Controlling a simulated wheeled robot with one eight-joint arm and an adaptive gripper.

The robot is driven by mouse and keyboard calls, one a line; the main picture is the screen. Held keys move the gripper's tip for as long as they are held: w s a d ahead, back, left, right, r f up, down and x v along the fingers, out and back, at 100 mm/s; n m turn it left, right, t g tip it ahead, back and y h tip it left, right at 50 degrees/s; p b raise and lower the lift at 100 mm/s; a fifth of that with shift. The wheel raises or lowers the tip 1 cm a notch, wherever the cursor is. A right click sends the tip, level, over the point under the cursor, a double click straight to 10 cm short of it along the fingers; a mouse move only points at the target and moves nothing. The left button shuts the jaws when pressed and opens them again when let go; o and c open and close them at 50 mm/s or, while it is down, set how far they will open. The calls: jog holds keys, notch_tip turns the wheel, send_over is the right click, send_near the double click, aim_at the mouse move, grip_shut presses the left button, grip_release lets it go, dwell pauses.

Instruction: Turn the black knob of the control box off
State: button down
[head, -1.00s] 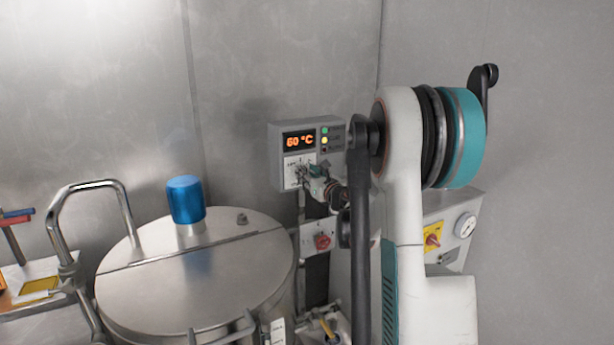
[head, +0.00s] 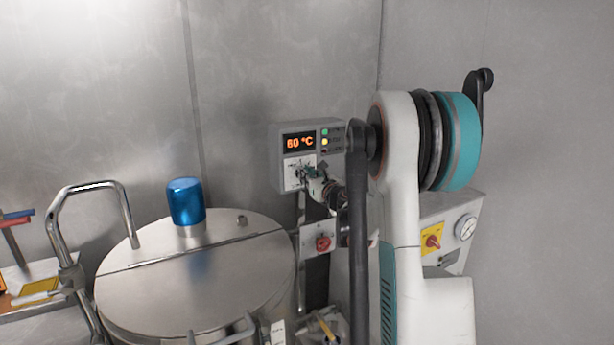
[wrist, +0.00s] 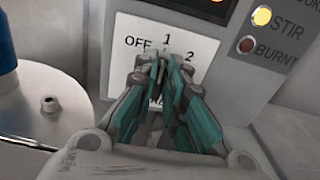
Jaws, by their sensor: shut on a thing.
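The grey control box (head: 328,138) is on the wall at the back, with an orange "60 °C" display (head: 299,142) and a white dial plate below it. In the wrist view the dial plate (wrist: 125,28) reads OFF, 1 and 2, with more lettering partly hidden below. My gripper (head: 304,173) is at this plate; in the wrist view my gripper (wrist: 160,65) has its teal-padded fingers closed together at the middle of the dial. The black knob is hidden behind the fingers, so its pointing direction cannot be seen.
A steel vessel (head: 190,275) with a blue cap (head: 186,201) stands at left below the box. A red knob (head: 323,243) is on a plate below the box. A yellow-backed red switch (head: 432,239) and a gauge (head: 465,228) are at right, beside my arm.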

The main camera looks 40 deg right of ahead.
jog(key=shift+n, duration=0.3)
jog(key=shift+a+f+n+b, duration=0.1)
jog(key=shift+n+b, duration=0.05)
jog(key=shift+n, duration=1.2)
jog(key=shift+a+f+n+b, duration=0.1)
jog(key=shift+a+n+b, duration=0.1)
jog(key=shift+n, duration=1.1)
jog(key=shift+a+n+b, duration=0.1)
jog(key=shift+n+b, duration=0.05)
jog(key=shift+n, duration=1.2)
jog(key=c, duration=1.7)
grip_release()
jog(key=shift+o, duration=0.2)
jog(key=v, duration=1.2)
